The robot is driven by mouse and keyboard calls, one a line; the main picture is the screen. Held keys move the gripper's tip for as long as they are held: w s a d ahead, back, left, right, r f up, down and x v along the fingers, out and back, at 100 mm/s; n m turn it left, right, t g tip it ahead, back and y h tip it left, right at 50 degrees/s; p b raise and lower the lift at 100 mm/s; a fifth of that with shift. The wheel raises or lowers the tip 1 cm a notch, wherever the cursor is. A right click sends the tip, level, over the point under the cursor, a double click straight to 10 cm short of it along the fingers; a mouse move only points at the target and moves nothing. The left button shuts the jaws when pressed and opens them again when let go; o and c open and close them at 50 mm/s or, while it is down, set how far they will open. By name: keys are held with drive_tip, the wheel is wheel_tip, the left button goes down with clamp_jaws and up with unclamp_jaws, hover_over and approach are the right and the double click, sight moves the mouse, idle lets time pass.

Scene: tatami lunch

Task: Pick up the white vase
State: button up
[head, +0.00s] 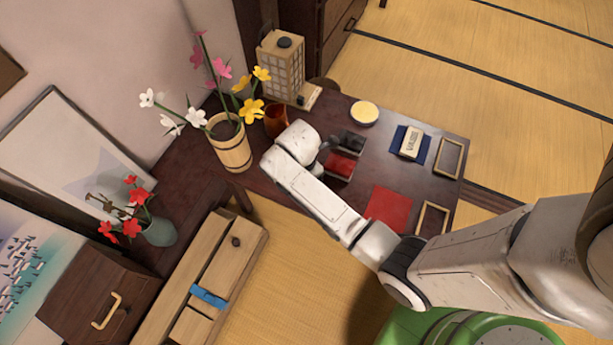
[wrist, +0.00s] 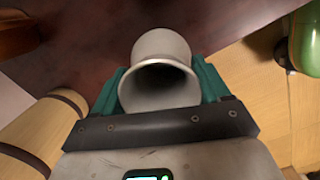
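The white vase (wrist: 161,45) shows in the wrist view with its dark round mouth facing the camera. The teal fingers of my gripper (wrist: 160,85) lie against its left and right sides, with no clear gap, so the gripper looks shut on it. The far ends of the fingers and the vase's base are hidden behind its body. In the head view my white arm covers the vase and the fingers, near the table's edge. I cannot tell whether the vase is off the table.
A wooden drawer chest (head: 215,270) stands in front.

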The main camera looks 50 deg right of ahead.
clamp_jaws()
idle(0.5)
drive_tip(key=shift+r, duration=0.1)
